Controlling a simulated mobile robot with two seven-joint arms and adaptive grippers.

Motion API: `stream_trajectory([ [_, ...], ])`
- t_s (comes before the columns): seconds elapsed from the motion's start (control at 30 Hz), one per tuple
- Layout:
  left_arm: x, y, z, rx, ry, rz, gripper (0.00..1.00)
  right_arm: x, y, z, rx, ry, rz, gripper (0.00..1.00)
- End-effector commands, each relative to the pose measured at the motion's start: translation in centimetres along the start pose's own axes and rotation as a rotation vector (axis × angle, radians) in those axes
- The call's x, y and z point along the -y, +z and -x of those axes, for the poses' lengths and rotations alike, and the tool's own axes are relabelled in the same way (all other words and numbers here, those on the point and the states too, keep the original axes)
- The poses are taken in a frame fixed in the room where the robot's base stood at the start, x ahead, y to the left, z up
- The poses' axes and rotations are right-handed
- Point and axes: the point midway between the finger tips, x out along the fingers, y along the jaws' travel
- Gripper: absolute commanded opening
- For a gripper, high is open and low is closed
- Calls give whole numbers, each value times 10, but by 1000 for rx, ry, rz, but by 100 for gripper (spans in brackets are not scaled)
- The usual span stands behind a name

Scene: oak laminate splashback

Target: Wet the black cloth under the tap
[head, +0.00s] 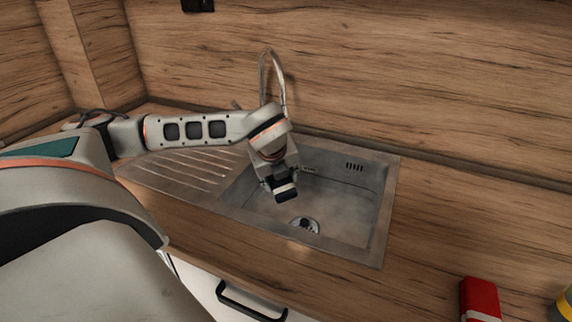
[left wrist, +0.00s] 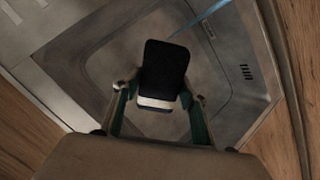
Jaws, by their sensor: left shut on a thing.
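My left gripper (head: 281,184) reaches in from the left and is over the sink basin (head: 345,200). It is shut on the black cloth (head: 286,194), which looks like a small dark block. In the left wrist view the black cloth (left wrist: 164,68) is between the fingers, with a pale band at its near end. The metal tap (head: 264,72) arches up behind my wrist; its outlet is hidden by my arm. A thin bluish streak (left wrist: 205,15), which looks like water, runs to the cloth's far edge in the left wrist view. I cannot tell whether it touches the cloth. My right gripper is not in view.
The ribbed drainboard (head: 185,170) is left of the basin, under my left arm. The drain (head: 305,225) is in the basin floor. A red object (head: 480,299) and a yellow one (head: 565,305) stand at the lower right. Wooden splashback (head: 400,80) closes the back.

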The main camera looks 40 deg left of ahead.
Motion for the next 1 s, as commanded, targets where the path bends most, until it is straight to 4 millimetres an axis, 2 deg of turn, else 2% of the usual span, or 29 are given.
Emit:
stream_trajectory([
  [0.43, -7, -12, 36, 1, -1, 0, 21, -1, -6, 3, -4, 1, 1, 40],
  [0.97, -8, -14, 39, 0, 1, 0, 21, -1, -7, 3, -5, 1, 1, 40],
  [1.0, -8, -14, 39, 0, 1, 0, 21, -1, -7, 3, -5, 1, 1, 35],
])
